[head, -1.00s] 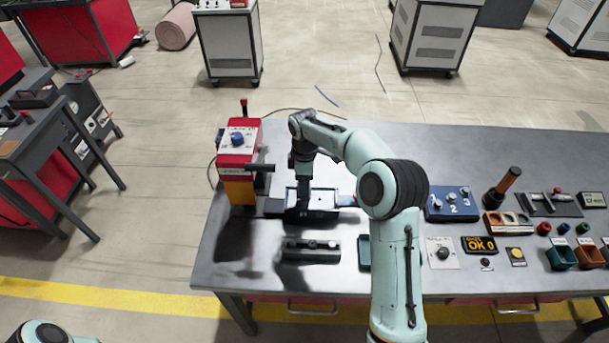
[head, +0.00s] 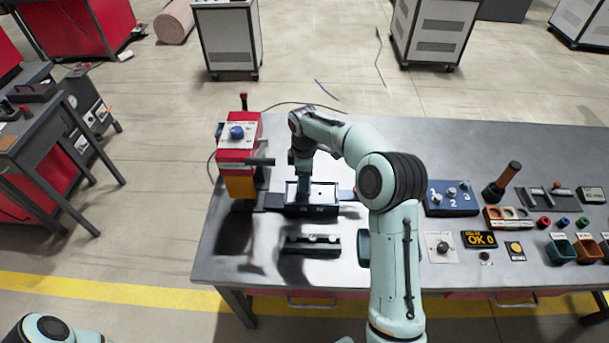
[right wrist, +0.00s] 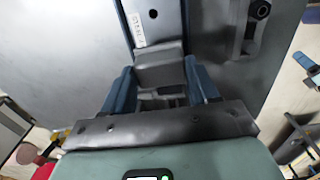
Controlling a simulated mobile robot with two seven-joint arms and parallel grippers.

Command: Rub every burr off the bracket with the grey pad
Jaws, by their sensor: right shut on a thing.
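My right gripper (head: 302,190) is low over a shallow blue tray with a pale inside (head: 325,193), on the left part of the bench. In the right wrist view its two blue fingers (right wrist: 162,90) are shut on a grey block (right wrist: 160,68), which looks like the grey pad. A dark blue part with a white label (right wrist: 140,30) lies just beyond the block; I cannot tell whether they touch. I cannot single out the bracket or any burrs. A dark bar with small light knobs (head: 311,243) lies in front of the tray. My left gripper is outside the view.
A red and yellow machine with a blue knob (head: 239,150) stands left of the tray. The bench's back middle is bare.

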